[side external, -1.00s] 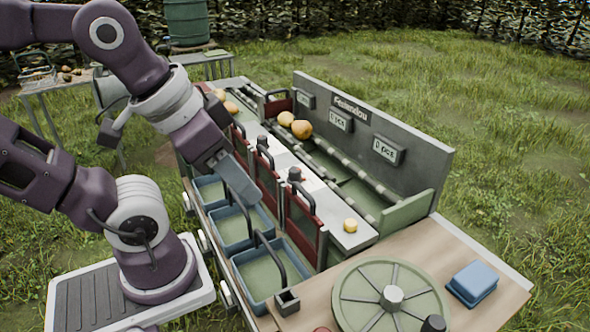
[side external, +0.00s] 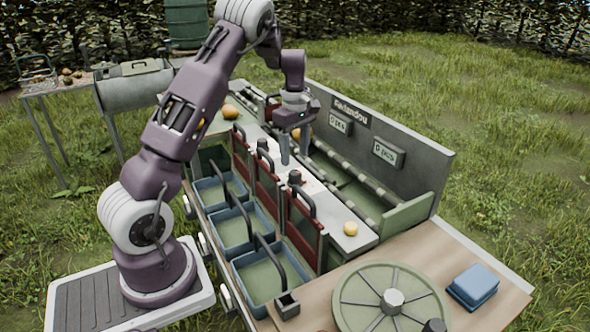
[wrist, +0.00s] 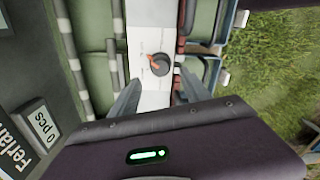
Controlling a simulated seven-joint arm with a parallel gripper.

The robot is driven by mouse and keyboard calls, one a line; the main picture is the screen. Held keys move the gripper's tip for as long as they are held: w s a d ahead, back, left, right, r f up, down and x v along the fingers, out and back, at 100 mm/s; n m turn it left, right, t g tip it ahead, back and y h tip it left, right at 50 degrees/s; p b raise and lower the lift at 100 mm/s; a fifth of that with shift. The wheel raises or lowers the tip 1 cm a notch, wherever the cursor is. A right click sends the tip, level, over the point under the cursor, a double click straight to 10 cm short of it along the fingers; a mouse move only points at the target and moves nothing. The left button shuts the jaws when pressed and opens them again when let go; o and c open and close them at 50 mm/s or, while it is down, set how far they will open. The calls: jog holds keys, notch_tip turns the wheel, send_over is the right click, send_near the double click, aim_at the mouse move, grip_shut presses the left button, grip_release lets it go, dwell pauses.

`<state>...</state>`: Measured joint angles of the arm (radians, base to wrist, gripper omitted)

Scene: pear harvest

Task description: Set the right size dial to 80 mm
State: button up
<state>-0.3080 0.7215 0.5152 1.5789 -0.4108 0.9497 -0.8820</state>
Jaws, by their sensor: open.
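The right size dial (side external: 295,176) is a small dark knob on the pale strip of the sorting bench. A dark round dial (wrist: 160,65) with an orange-red mark beside it shows in the wrist view, apparently the same one. My gripper (side external: 294,157) points down just above and behind this dial in the side view, with its fingers apart and empty. In the wrist view my gripper (wrist: 159,78) has its fingertips on either side of the dial's near edge; contact cannot be told. The scale and its setting are too small to read.
Another dark knob (side external: 262,144) stands further along the strip. Red gates (side external: 304,232) with dark handles and blue bins (side external: 262,285) line the front. A yellow round piece (side external: 350,228) sits at the strip's near end. A grey back panel (side external: 415,165) rises behind.

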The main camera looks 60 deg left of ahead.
aim_at(295, 172)
notch_tip(295, 172, down, 6)
jog(key=shift+d+r, duration=0.1)
grip_shut()
